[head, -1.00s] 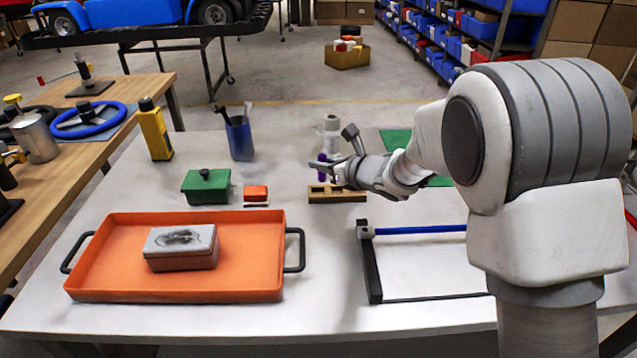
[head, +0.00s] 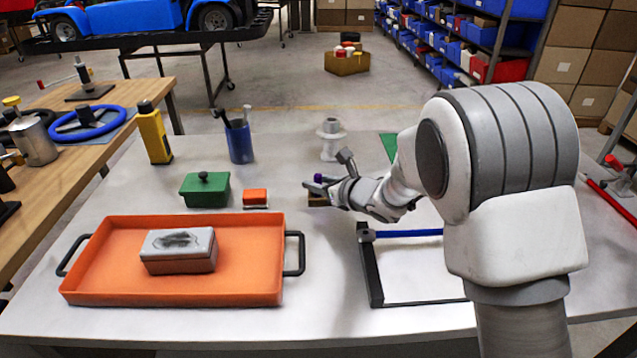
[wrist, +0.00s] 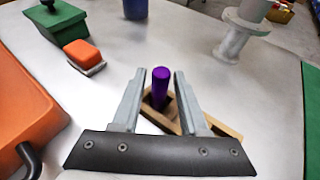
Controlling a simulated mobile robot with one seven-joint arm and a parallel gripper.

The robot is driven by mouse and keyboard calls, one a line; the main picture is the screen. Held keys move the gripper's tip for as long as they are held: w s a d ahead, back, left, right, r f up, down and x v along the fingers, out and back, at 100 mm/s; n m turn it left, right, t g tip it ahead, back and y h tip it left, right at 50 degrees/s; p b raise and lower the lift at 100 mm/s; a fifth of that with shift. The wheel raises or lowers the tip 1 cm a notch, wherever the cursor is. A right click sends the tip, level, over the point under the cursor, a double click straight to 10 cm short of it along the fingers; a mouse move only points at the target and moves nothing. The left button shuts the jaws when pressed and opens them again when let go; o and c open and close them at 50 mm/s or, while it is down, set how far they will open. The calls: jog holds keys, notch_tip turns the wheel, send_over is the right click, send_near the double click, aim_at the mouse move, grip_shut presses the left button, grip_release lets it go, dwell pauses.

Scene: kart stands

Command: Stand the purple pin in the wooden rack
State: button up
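The purple pin (wrist: 161,88) stands upright in the wooden rack (wrist: 228,131), with its lower end inside an opening at the rack's far left part. My gripper (wrist: 160,74) is around the pin, one finger on each side. Narrow gaps show between both fingers and the pin, so it looks open. In the head view my gripper (head: 318,186) is low over the rack (head: 317,201), and only the pin's purple top (head: 318,177) shows above the fingers. My gripper and wrist hide most of the rack there.
A green lidded box (head: 205,190) and an orange block (head: 255,198) are to the left. A blue cup (head: 239,142) and a white spool-like part (head: 331,140) stand behind. An orange tray (head: 110,285) and a black frame with a blue bar (head: 372,275) are in front.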

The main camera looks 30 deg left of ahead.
jog(key=shift+o, duration=0.4)
jog(key=shift+r, duration=0.15)
jog(key=v, duration=1.2)
jog(key=shift+p, duration=0.45)
